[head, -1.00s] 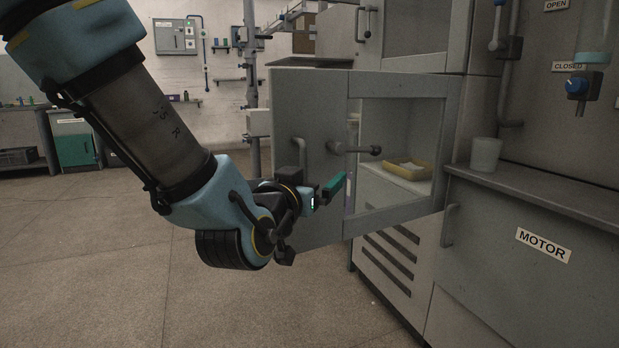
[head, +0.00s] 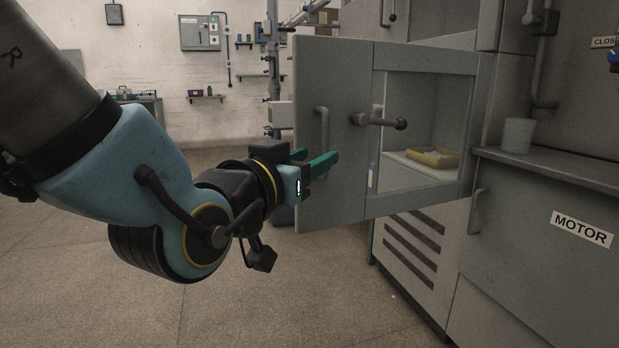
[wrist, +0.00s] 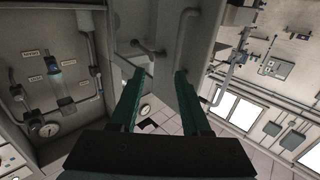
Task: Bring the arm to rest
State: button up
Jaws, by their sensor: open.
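My gripper (head: 318,160) is open, with its green fingers apart and nothing seen between them. In the head view it is at mid-height, in front of the open cabinet door (head: 335,90) and near its handle (head: 322,130). I cannot tell whether a finger touches the door. In the wrist view the two fingers of my gripper (wrist: 155,95) point up the picture, with a gap between them. My arm reaches in from the left edge of the head view.
The cabinet holds a yellow tray (head: 433,158) behind the swung-out door. A pale cup (head: 517,135) stands on the ledge above the MOTOR panel (head: 550,230) at the right. The floor (head: 290,290) below my arm is clear.

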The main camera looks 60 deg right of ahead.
jog(key=shift+a, duration=0.15)
jog(key=shift+w, duration=0.1)
dwell(0.5)
jog(key=w+a+f+n+t+y, duration=0.25)
jog(key=w+a+f, duration=0.25)
jog(key=w, duration=0.4)
jog(key=w+a+f+n+t+y, duration=0.15)
jog(key=w+a+f+y, duration=0.25)
jog(key=w, duration=0.4)
jog(key=w+a+f+n+t+y, duration=0.1)
jog(key=w+a+f+n+y, duration=0.3)
jog(key=w, duration=0.5)
jog(key=w+a+f+n+g+y, duration=0.1)
jog(key=w+a+f+y, duration=0.15)
jog(key=a, duration=0.55)
jog(key=w+a+f+n+g+y, duration=0.1)
jog(key=w+a+f+n, duration=0.2)
jog(key=a, duration=0.6)
jog(key=s+a+f+n+g+y, duration=0.2)
jog(key=a, duration=0.6)
jog(key=s+a+f+n+g+y, duration=0.2)
jog(key=a+f, duration=0.1)
jog(key=a, duration=0.6)
notch_tip(320, 180, up, 32)
jog(key=p, duration=3.1)
jog(key=shift+d+f+m, duration=0.15)
jog(key=shift+d+m, duration=0.15)
jog(key=shift+d, duration=0.1)
